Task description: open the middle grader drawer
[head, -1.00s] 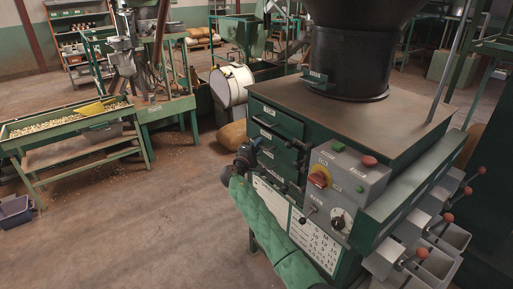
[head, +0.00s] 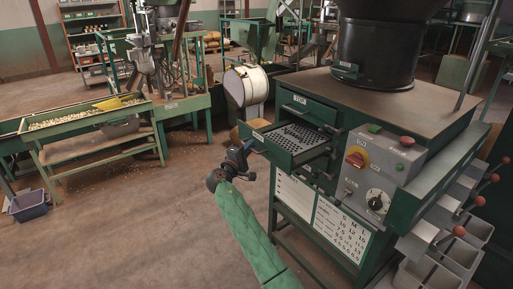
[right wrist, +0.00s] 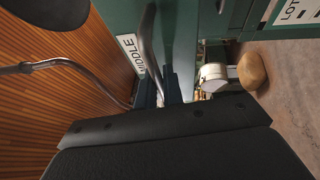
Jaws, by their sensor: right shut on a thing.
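The green grader cabinet (head: 415,172) stands at the right in the head view. Its middle drawer (head: 288,159) is pulled well out to the left, and a perforated metal screen (head: 299,137) shows in it. In the right wrist view the drawer front carries a MIDDLE label (right wrist: 130,53) beside a curved grey bar handle (right wrist: 149,42). My right gripper (head: 247,149) is at the drawer's front, shut on the handle; its dark body hides part of the grip in the wrist view. My left gripper is not in view.
The top drawer (head: 306,105) is shut. A control panel (head: 376,172) with buttons and knobs is on the cabinet's near side. A white drum (head: 246,85) and a green sorting table (head: 85,122) stand behind and left. A blue bin (head: 28,206) is on the floor; open floor lies at left.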

